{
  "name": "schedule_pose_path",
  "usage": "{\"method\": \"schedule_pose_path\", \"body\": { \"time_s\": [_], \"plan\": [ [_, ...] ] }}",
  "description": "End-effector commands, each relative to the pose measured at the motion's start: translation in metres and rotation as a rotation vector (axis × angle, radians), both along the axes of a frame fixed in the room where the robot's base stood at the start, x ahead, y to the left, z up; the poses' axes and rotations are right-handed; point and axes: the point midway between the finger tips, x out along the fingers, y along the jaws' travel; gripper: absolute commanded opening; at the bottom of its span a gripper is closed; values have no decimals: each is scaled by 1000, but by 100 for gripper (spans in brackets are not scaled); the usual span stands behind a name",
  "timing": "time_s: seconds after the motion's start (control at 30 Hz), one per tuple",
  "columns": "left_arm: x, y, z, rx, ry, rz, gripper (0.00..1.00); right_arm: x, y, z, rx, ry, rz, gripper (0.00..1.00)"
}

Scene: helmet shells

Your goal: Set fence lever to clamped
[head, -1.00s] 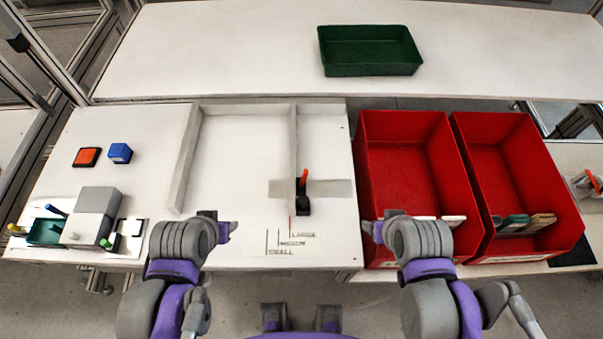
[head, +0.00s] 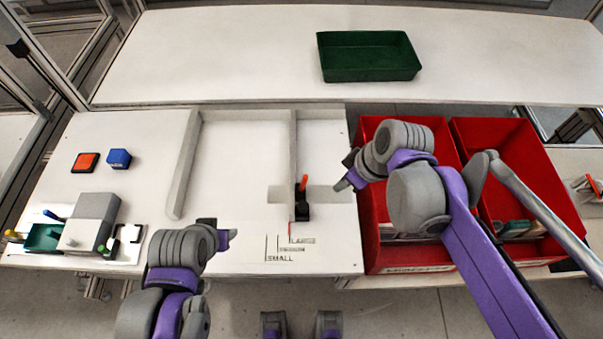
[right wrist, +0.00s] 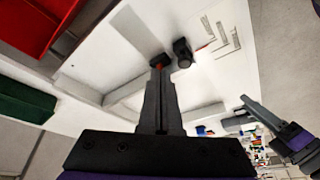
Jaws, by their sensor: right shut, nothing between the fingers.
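The fence lever is an orange handle (head: 304,183) on a black base (head: 302,211), at the right-hand rail of the white board. In the head view the handle stands up, pointing to the back. My right gripper (head: 342,184) is shut and empty, just right of the lever, with a small gap in that view. In the right wrist view its fingers (right wrist: 158,80) point toward the black lever base (right wrist: 182,52), and some orange shows by the fingertips. My left gripper (head: 231,238) hangs over the front of the board; its jaws are too small to read.
Two red bins (head: 400,262) stand right of the board, under my right arm. SMALL and other size marks (head: 288,250) are printed at the front. A grey block (head: 95,212), blue block (head: 119,159) and orange pad (head: 86,162) are left. A green tray (head: 368,72) stands behind.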

Motion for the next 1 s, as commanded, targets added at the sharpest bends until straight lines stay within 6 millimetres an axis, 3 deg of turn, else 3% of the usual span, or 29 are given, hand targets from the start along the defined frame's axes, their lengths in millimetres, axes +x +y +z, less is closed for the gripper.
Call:
{"method": "schedule_pose_path", "body": {
  "time_s": [0.03,0.2,0.4,1.0],
  "plan": [
    [0,0,-1,0,1,0,50,14,13,4,14,1,105,0],
    [-1,0,-3,0,2,0,50,45,48,15,71,-25,432,0],
    [-1,0,-4,0,2,0,50,65,73,21,123,-65,660,0],
    [-1,0,-4,0,2,0,50,69,83,14,136,-80,721,0]
  ]
}}
